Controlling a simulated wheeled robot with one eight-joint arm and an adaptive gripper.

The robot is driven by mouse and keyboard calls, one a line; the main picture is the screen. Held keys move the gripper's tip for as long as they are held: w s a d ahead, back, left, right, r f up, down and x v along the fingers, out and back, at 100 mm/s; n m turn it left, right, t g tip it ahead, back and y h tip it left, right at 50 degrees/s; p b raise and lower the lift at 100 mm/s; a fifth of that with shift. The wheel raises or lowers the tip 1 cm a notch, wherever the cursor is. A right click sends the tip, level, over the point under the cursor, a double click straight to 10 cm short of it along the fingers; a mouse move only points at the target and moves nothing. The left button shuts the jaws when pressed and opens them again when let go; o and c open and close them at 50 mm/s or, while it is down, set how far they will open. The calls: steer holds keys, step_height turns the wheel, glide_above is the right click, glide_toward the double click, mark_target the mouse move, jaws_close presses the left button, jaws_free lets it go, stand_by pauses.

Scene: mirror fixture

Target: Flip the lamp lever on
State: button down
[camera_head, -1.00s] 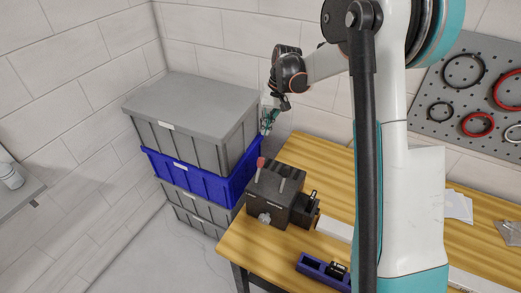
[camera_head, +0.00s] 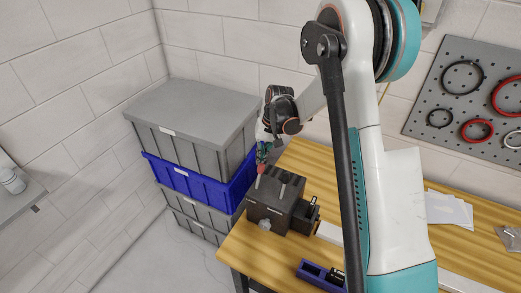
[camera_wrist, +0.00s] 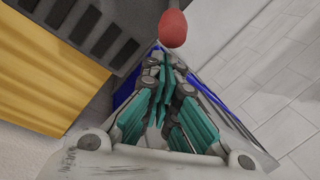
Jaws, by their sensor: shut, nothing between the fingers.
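The lever (camera_head: 258,181) is a thin rod with a red knob, standing on top of a dark box (camera_head: 270,209). Its red knob (camera_wrist: 173,28) shows clearly in the wrist view, just beyond the fingertips. My gripper (camera_head: 262,160) is shut and empty, right at the knob in the head view and partly hiding it. In the wrist view the teal fingers of my gripper (camera_wrist: 166,62) are together, with their tips close to the knob. I cannot tell whether they touch it. The dark slotted box (camera_wrist: 100,35) also shows at the upper left there.
Stacked grey and blue crates (camera_head: 187,180) stand left of the wooden table (camera_head: 310,160). A smaller black fixture (camera_head: 305,215) adjoins the box on the right. A blue holder (camera_head: 318,273) lies at the front. A pegboard with rings (camera_head: 460,95) hangs at the right.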

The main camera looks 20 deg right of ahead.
steer(key=shift+s+a+r, duration=0.1)
steer(key=shift+s+r, duration=0.05)
steer(key=shift+s, duration=0.35)
steer(key=shift+s, duration=0.1)
steer(key=shift+s+a+r+t+h+b, duration=0.5)
steer(key=shift+s+a+t+h+b, duration=0.1)
steer(key=shift+a+t+h+b, duration=0.15)
steer(key=s+a+r+n+t+h+b, duration=0.1)
steer(key=s+a+t+h+b, duration=0.4)
steer(key=t+b, duration=0.1)
steer(key=shift+r+b, duration=0.15)
steer(key=shift+b, duration=0.4)
steer(key=shift+s+h, duration=0.1)
steer(key=shift+h, duration=0.15)
steer(key=shift+r+p, duration=0.5)
steer(key=shift+r, duration=0.35)
